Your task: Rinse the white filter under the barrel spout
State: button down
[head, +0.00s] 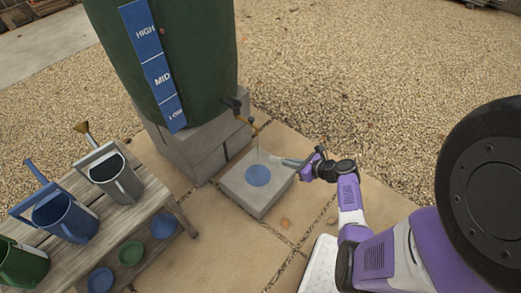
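The dark green barrel (185,55) stands on stacked concrete blocks, with a brass spout (252,124) low on its right side. A thin pale streak below the spout looks like running water. My gripper (296,163) is just right of and below the spout, over the concrete pad. A small pale grey-blue piece sticks out left from it, close to the streak. I cannot tell whether this piece is the white filter or my fingertips. No other white filter shows. The finger opening is too small to make out.
A square concrete pad (237,190) with a blue disc (258,176) lies under the spout. At left, a wooden bench (150,195) holds green, blue and grey watering cans (120,182), with small pots on its lower shelf. Paving in front is mostly clear; gravel lies behind.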

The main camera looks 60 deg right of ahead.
jog(key=s, duration=0.1)
jog(key=s+p, duration=0.1)
jog(key=s, duration=0.1)
jog(key=s+a, duration=0.1)
jog(key=s, duration=0.1)
jog(key=shift+a+r+p, duration=0.1)
jog(key=shift+r+p, duration=0.2)
jog(key=shift+r, duration=0.05)
dwell(0.4)
